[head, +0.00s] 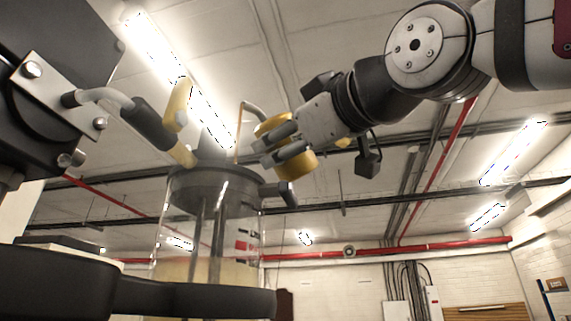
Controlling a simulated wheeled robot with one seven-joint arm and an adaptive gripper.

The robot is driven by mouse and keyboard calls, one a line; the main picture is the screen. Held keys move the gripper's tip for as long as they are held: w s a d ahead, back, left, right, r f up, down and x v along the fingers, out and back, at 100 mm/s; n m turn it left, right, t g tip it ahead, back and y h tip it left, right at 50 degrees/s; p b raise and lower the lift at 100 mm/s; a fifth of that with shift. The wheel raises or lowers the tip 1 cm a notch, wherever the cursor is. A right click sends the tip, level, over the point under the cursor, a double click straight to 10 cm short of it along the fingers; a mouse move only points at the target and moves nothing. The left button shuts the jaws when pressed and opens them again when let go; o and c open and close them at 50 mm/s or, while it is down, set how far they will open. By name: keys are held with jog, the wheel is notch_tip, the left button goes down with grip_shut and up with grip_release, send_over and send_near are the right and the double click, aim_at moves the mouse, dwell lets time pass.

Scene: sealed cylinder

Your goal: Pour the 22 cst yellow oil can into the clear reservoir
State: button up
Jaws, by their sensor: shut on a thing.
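My gripper (283,147) is shut on a yellow can (303,172), high in the middle of the head view. The can looks tilted, and its thin grey spout (254,108) points left. A thin yellowish line (238,135) drops from the spout tip toward the reservoir and looks like a stream of oil. The clear reservoir (254,215) stands below and left of the can, with a dark top (210,180) and dark rods inside. Pale yellow liquid (208,272) shows low in it. The can's label and the stream's landing point cannot be made out.
Dark machinery (60,50) with a hose and a black-and-yellow fitting (160,130) stands close on the left of the reservoir. A black bar (190,300) crosses the lower left front. A dark handle-like part (284,194) sticks out right of the reservoir top. Space to the right looks open.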

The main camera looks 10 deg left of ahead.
jog(key=shift+w+d+f+n+y+b, duration=0.1)
jog(key=shift+n+y+b, duration=0.2)
jog(key=shift+n+b, duration=0.4)
jog(key=shift+d+f+n+y+b, duration=0.1)
jog(key=shift+n+y+b, duration=0.2)
jog(key=shift+n+b, duration=0.4)
dwell(6.6)
